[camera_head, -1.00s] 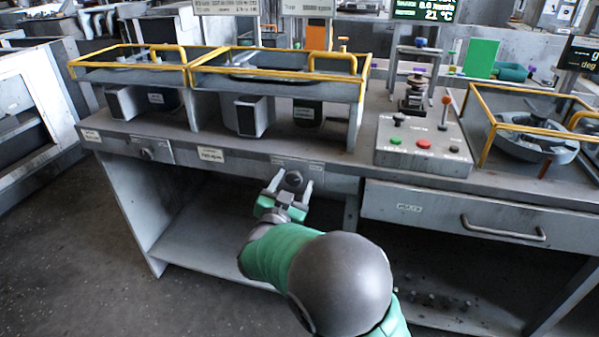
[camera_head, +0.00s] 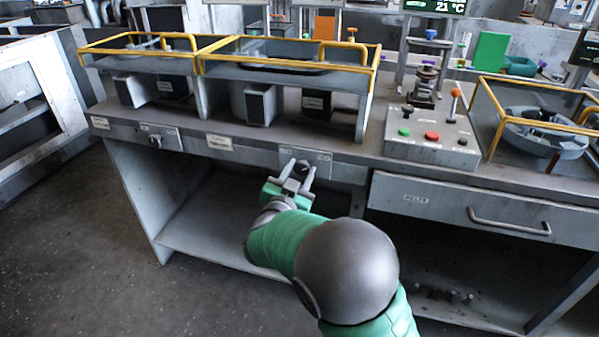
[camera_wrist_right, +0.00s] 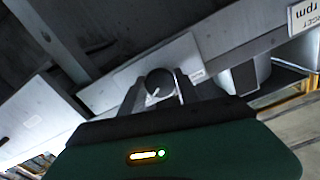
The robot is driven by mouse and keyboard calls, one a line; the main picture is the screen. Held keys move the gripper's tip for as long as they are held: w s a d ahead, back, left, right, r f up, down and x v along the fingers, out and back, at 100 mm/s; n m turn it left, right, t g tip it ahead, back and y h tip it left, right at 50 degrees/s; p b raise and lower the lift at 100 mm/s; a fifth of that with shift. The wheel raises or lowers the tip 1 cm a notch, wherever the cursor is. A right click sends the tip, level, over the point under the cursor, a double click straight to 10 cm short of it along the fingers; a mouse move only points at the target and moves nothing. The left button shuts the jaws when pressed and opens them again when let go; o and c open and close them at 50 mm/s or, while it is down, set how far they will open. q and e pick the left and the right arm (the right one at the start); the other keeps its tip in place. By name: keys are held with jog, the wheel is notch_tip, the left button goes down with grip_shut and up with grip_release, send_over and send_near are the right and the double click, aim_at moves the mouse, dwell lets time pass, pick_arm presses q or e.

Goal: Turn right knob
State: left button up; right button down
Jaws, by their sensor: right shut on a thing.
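The right knob (camera_head: 302,166) is a dark round knob on a light plate on the bench's front panel, below the right caged unit. It also shows in the right wrist view (camera_wrist_right: 159,80), with a pale pointer mark. My right gripper (camera_head: 298,172) is at the panel with its two fingers on either side of the knob, shut on it. The fingers partly cover the knob in the head view. A second knob (camera_head: 156,141) sits on a similar plate further left. My left gripper is not in view.
Yellow-railed cages (camera_head: 290,66) stand on the bench top above the panel. A control box (camera_head: 432,140) with green, red and black buttons is to the right. A drawer with a handle (camera_head: 508,222) is right of the knob. An open shelf (camera_head: 215,235) lies below.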

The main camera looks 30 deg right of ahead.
jog(key=shift+m, duration=0.3)
jog(key=m+b, duration=0.1)
jog(key=m, duration=0.1)
jog(key=shift+f+m, duration=0.15)
jog(key=shift+m, duration=0.15)
jog(key=shift+m+b, duration=1.35)
jog(key=shift+m, duration=0.75)
jog(key=shift+a, duration=0.1)
jog(key=c, duration=0.9)
grip_release()
